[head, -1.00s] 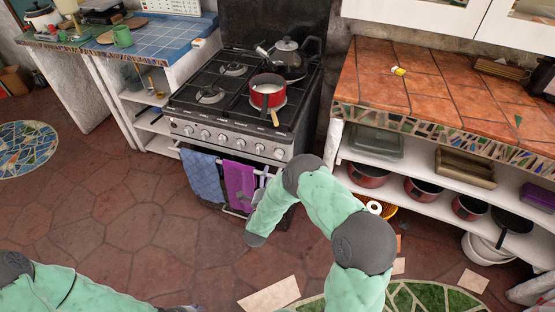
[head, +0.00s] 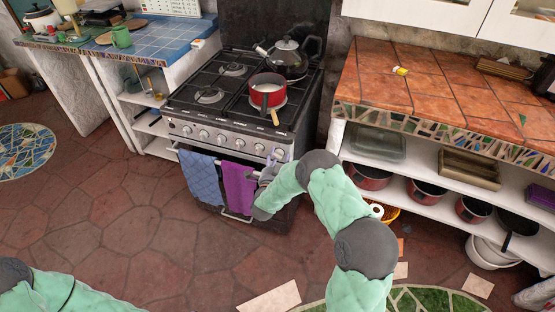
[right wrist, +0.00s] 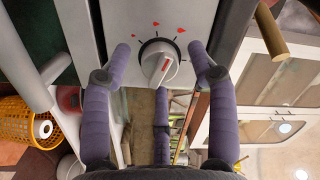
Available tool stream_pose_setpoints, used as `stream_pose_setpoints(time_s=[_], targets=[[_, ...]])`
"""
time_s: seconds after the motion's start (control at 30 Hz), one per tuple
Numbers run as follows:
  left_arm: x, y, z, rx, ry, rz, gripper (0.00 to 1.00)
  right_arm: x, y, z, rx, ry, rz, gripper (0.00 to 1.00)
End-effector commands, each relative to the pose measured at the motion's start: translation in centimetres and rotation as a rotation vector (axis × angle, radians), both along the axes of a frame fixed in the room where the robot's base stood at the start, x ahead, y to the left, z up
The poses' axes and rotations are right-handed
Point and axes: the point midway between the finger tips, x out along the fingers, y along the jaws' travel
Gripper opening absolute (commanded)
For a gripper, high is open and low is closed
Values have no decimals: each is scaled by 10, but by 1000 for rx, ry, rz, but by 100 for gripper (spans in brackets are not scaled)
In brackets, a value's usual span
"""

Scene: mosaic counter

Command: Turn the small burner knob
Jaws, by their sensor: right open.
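A white burner knob (right wrist: 158,63) with a red line sits on the stove's pale front panel in the right wrist view. Red flame marks and a dark arc surround it, and its grip is tilted. My right gripper (right wrist: 160,51) is open, with one purple finger on each side of the knob and gaps between. In the head view the right gripper (head: 264,174) is at the stove's front right, below the knob row. The rightmost knob (head: 278,153) shows just above it. I cannot tell from the head view which knob the wrist view shows. My left gripper is out of view.
The stove (head: 235,90) carries a red pot (head: 266,97) and a dark kettle (head: 287,62). Blue (head: 201,177) and purple (head: 238,186) towels hang on its front, close to my right gripper. A tiled counter (head: 440,85) with shelves stands to the right. The floor in front is open.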

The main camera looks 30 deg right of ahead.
Motion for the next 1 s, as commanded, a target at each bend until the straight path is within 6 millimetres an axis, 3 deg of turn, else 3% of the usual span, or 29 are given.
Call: stream_pose_setpoints(time_s=[0.03,0.2,0.23,1.0], targets=[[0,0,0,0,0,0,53,0,0,0,0,0,0,53],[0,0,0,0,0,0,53,0,0,0,0,0,0,5],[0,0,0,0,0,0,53,0,0,0,0,0,0,3],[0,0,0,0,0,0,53,0,0,-1,116,-137,0,3]])
